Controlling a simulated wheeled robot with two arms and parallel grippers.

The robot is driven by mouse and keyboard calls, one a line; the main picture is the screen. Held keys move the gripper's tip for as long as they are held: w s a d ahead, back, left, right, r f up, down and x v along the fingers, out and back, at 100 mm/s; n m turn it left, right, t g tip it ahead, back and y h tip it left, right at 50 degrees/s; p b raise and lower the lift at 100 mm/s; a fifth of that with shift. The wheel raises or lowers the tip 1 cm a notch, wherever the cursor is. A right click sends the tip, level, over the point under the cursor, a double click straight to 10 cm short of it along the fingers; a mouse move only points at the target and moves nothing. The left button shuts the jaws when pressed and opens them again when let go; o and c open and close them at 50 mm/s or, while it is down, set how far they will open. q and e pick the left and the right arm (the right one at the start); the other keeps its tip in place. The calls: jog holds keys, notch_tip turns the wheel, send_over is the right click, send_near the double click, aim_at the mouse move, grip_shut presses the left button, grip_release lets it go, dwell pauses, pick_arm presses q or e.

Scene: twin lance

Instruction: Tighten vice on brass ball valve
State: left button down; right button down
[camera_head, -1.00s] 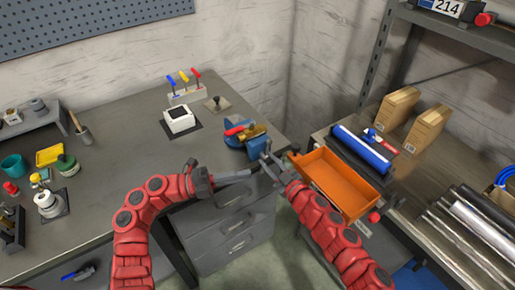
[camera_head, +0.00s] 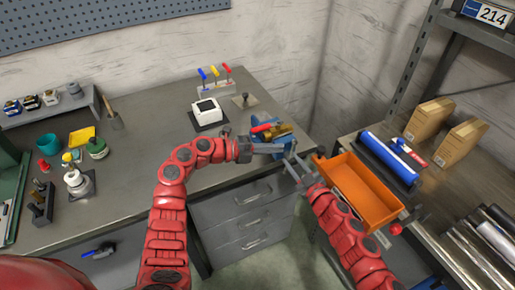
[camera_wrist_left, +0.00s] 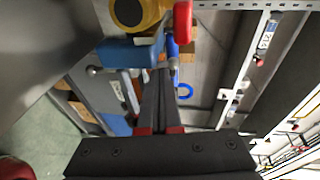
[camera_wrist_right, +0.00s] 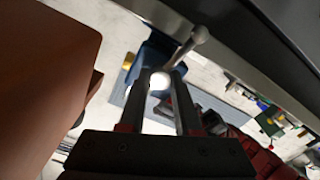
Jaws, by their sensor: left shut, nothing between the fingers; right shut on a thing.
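The blue vice (camera_head: 280,147) stands at the right front corner of the grey bench. The brass ball valve (camera_head: 283,130) with its red lever (camera_head: 264,127) sits in its jaws; they also show in the left wrist view as brass valve (camera_wrist_left: 138,12), red lever (camera_wrist_left: 183,22) and blue vice (camera_wrist_left: 128,50). My left gripper (camera_head: 284,149) is shut and empty, its tips close in front of the vice; I cannot tell if they touch. My right gripper (camera_wrist_right: 165,75) is shut on the vice handle (camera_wrist_right: 198,37), around its bright round end. The handle bar sticks out tilted.
An orange bin (camera_head: 360,190) stands close right of my right gripper, on the neighbouring table. Drawers (camera_head: 245,215) lie below the bench edge. The bench middle is clear.

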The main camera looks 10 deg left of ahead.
aim_at(287, 147)
pick_arm(q)
jog(key=shift+x, duration=1.35)
pick_arm(e)
jog(key=shift+s+f, duration=0.1)
jog(key=shift+f, duration=0.2)
pick_arm(q)
jog(key=shift+f, duration=0.1)
jog(key=shift+w+d, duration=0.15)
jog(key=shift+d, duration=0.25)
pick_arm(e)
jog(key=shift+s+a+r, duration=0.15)
jog(key=shift+a, duration=0.15)
jog(key=c, duration=0.9)
grip_release()
pick_arm(q)
jog(key=shift+w+d, duration=0.1)
jog(key=shift+d, duration=0.15)
pick_arm(e)
jog(key=o, duration=0.3)
jog(key=shift+w+d, duration=0.2)
jog(key=shift+d+r, duration=0.1)
jog(key=shift+r, duration=0.05)
